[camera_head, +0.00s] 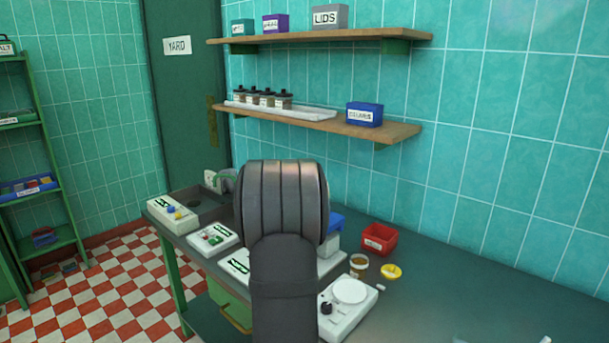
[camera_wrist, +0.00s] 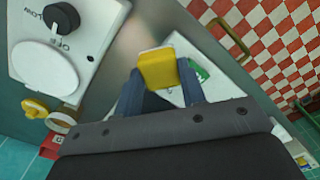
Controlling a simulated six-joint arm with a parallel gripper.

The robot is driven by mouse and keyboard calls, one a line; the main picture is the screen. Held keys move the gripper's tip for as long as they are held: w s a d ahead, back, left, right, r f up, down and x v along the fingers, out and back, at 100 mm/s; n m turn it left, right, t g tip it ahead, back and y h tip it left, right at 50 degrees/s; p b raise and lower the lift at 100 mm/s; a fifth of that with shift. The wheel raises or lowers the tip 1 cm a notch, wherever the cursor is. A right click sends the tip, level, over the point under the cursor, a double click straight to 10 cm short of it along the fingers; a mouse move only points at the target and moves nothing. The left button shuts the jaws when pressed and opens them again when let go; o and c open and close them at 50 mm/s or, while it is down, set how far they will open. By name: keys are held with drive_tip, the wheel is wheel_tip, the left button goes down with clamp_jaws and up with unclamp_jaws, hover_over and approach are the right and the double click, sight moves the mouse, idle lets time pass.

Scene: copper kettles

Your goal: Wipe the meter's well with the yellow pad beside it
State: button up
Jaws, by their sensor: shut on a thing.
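My gripper (camera_wrist: 160,78) is shut on a yellow pad (camera_wrist: 158,70) with a pale edge, held between its two blue fingers in the wrist view. A white device with a green panel (camera_wrist: 200,73), likely the meter, lies behind the pad and fingers in that view. The pad covers part of it; no well shows, and I cannot tell whether the pad touches it. In the head view, a white device with a green panel (camera_head: 237,265) is partly hidden by my arm. The gripper and pad are hidden there.
A white hotplate with a black knob (camera_head: 347,300) stands right of my arm, with a jar (camera_head: 359,264), a yellow round item (camera_head: 391,271) and a red bin (camera_head: 380,238) beyond. Other white devices (camera_head: 213,236) stand left. The bench's right side is mostly clear.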

drive_tip(key=m, duration=0.5)
drive_tip(key=shift+d, duration=0.15)
drive_tip(key=s+d+m, duration=0.1)
drive_tip(key=d, duration=0.5)
drive_tip(key=s+d+r+m, duration=0.1)
drive_tip(key=s+d+m, duration=0.1)
drive_tip(key=d, duration=0.4)
drive_tip(key=s+d+m, duration=0.1)
drive_tip(key=d, duration=0.5)
drive_tip(key=shift+s+d+r, duration=0.1)
drive_tip(key=shift+s+r, duration=0.05)
drive_tip(key=shift+r, duration=0.25)
drive_tip(key=s+d+r+m, duration=0.3)
drive_tip(key=s+d+m, duration=0.6)
drive_tip(key=s+d, duration=1.55)
drive_tip(key=s+d+r+m, duration=0.15)
drive_tip(key=s+d, duration=0.25)
drive_tip(key=s, duration=0.4)
drive_tip(key=s+d+m, duration=0.3)
drive_tip(key=s+d, duration=0.1)
drive_tip(key=s, duration=0.5)
drive_tip(key=shift+w+a+f, duration=0.15)
drive_tip(key=shift+f, duration=0.95)
drive_tip(key=shift+w+a+f, duration=0.1)
drive_tip(key=shift+f, duration=1)
